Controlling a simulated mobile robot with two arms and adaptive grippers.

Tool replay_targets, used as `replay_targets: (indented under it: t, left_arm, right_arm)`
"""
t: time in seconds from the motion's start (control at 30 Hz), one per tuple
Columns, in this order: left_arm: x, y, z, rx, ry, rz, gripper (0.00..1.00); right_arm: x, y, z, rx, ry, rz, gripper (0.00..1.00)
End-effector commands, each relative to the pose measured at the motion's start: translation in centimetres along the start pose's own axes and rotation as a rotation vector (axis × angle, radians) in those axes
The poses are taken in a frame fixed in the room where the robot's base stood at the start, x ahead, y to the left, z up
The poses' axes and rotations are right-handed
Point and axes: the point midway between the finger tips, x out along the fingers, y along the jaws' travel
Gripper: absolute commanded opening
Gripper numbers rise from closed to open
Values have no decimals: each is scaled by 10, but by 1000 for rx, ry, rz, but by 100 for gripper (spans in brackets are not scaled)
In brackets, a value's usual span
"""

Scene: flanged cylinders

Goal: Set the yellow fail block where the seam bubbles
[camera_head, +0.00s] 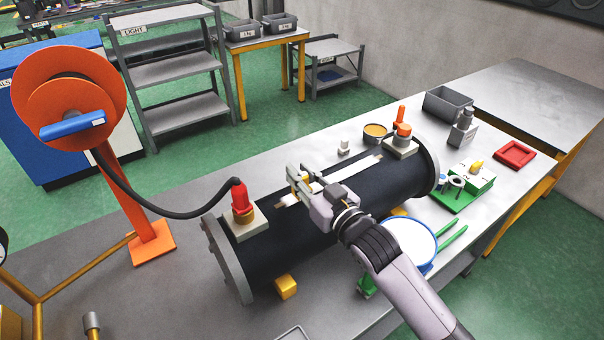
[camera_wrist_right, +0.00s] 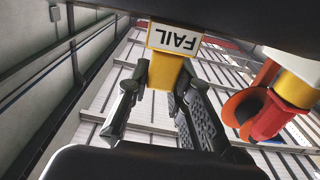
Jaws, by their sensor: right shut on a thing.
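The black flanged cylinder (camera_head: 325,190) lies across the table, with a pale strip (camera_head: 343,175) along its top. My right gripper (camera_head: 300,182) is over the cylinder top, beside the strip's left part. It is shut on the yellow fail block (camera_wrist_right: 168,70), whose white FAIL label shows upside down in the right wrist view. There the block's labelled end is close to the dark cylinder surface (camera_wrist_right: 240,28); I cannot tell whether they touch. In the head view the fingers mostly hide the block. I cannot make out bubbles. My left gripper is not in view.
A red-orange fitting (camera_head: 240,200) with a black hose stands on the cylinder's left end, and an orange fitting (camera_head: 403,137) on its right. A blue-rimmed white bowl (camera_head: 410,243), a green tray (camera_head: 462,190) and a red tray (camera_head: 514,155) are to the right. The front-left table is mostly clear.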

Motion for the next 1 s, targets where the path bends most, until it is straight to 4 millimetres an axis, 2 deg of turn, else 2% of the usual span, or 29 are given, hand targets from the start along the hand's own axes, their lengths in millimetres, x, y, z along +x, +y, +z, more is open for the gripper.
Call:
replay_targets:
  t: [0.37, 0.67, 0.87, 1.0]
  left_arm:
    - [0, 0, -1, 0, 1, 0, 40]
    - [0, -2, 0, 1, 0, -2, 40]
    - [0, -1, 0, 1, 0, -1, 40]
    - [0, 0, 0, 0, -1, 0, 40]
  right_arm:
    - [0, 0, -1, 0, 1, 0, 44]
    - [-1, 0, 0, 0, -2, 0, 44]
    - [-22, 1, 1, 0, -2, 1, 44]
    - [-53, 1, 2, 0, -3, 1, 44]
